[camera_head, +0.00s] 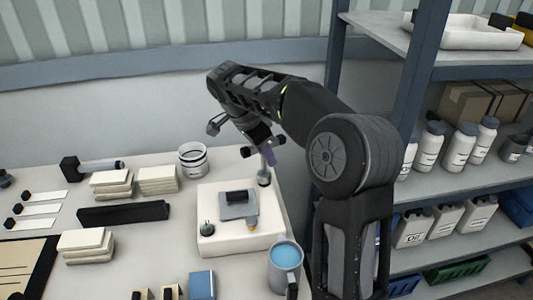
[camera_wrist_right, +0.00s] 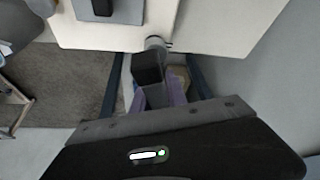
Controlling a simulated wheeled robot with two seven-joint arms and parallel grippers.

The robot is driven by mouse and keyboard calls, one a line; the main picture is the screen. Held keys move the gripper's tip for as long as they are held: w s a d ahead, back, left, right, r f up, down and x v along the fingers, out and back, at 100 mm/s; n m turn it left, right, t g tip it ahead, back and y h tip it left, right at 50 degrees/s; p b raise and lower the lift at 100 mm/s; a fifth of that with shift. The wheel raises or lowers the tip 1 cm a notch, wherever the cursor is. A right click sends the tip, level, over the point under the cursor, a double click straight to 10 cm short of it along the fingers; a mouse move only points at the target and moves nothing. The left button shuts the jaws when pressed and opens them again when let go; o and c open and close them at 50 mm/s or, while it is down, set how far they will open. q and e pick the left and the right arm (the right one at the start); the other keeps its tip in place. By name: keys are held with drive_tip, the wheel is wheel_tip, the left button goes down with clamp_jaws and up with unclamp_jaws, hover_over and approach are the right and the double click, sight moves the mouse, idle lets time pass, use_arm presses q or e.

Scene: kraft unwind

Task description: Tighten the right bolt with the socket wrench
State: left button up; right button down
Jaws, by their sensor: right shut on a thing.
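My right gripper (camera_head: 262,150) is above the back right corner of a white block and shut on the socket wrench (camera_head: 264,178). The wrench's grey shaft points down below the fingers. In the right wrist view the wrench (camera_wrist_right: 148,68) shows as a dark piece and a grey round end between purple parts. The white block (camera_head: 210,242) carries a grey plate (camera_head: 235,211) with a black piece on it. My left gripper is out of view.
A mug of blue liquid (camera_head: 284,258) stands in front of the block. A white ring-shaped container (camera_head: 193,160), stacked pads (camera_head: 157,180), a black bar (camera_head: 123,213) and a hammer-like tool (camera_head: 90,166) lie to the left. Shelves (camera_head: 450,175) with bottles stand at the right.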

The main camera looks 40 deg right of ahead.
drive_tip(key=shift+r+m+p, duration=0.25)
drive_tip(key=shift+m+p, duration=0.25)
drive_tip(key=shift+p, duration=0.45)
drive_tip(key=shift+m+g+p, duration=0.4)
drive_tip(key=shift+p, duration=0.15)
drive_tip(key=shift+s+f, duration=0.1)
drive_tip(key=shift+f, duration=0.1)
drive_tip(key=shift+r+m+g+p, duration=0.2)
drive_tip(key=shift+m+g+p, duration=0.1)
drive_tip(key=shift+m+p, duration=0.75)
drive_tip(key=shift+y+p, duration=0.3)
drive_tip(key=shift+p, duration=0.15)
drive_tip(key=shift+f+m, duration=0.25)
drive_tip(key=shift+m, duration=0.1)
